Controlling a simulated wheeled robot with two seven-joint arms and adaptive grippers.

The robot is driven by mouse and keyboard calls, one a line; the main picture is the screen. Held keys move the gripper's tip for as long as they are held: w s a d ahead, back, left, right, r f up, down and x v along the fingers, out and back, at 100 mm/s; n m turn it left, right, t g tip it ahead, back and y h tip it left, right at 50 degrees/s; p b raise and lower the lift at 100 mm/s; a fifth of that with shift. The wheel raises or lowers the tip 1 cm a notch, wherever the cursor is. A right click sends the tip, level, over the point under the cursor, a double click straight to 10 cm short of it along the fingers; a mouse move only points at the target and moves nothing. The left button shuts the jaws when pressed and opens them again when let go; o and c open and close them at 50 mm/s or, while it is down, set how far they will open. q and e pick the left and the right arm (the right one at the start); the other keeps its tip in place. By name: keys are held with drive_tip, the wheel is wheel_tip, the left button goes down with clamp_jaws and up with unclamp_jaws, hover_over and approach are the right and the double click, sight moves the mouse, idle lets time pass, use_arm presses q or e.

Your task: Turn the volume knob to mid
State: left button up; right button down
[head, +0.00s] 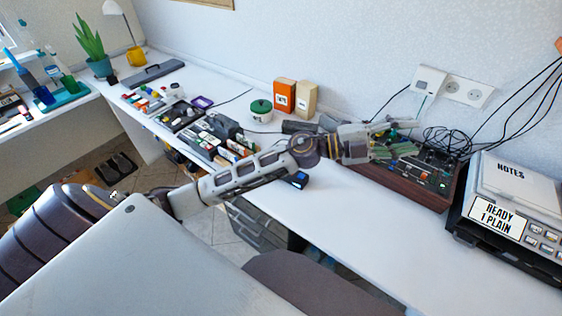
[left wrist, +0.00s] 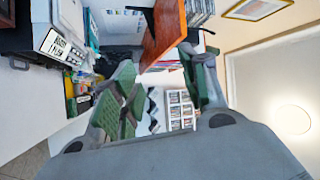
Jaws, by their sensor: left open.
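A dark control panel with a brown wooden casing (head: 405,187) stands against the wall at the right of the desk. Small knobs and sliders (head: 440,178) show on its top, but I cannot tell which is the volume knob. My left gripper (head: 408,138) is over the panel's left and back part, with its green-padded fingers apart. Its hand hides part of the panel, and I cannot tell whether it touches. In the left wrist view the fingers (left wrist: 157,62) are spread with nothing between them. My right gripper is not in view.
A machine with a "READY 1 PLAIN" display (head: 497,218) stands right of the panel. Black cables (head: 447,140) lie behind it. The desk front (head: 350,220) is clear.

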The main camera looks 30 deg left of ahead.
use_arm(q)
drive_tip(key=a+f+m+g+y, duration=0.3)
drive_tip(key=f+m+g+y, duration=0.15)
drive_tip(key=f, duration=0.25)
drive_tip(key=a+f+m+g+y, duration=0.3)
drive_tip(key=a+f+g, duration=0.15)
drive_tip(key=f, duration=0.25)
drive_tip(key=w+a+n+g+y, duration=0.1)
drive_tip(key=a+n+y, duration=0.3)
drive_tip(key=a+y, duration=0.7)
drive_tip(key=a, duration=1.4)
drive_tip(key=shift+w+a+f, duration=0.25)
drive_tip(key=shift+f, duration=0.15)
drive_tip(key=shift+f, duration=0.1)
drive_tip(key=shift+f, duration=6.8)
clamp_jaws()
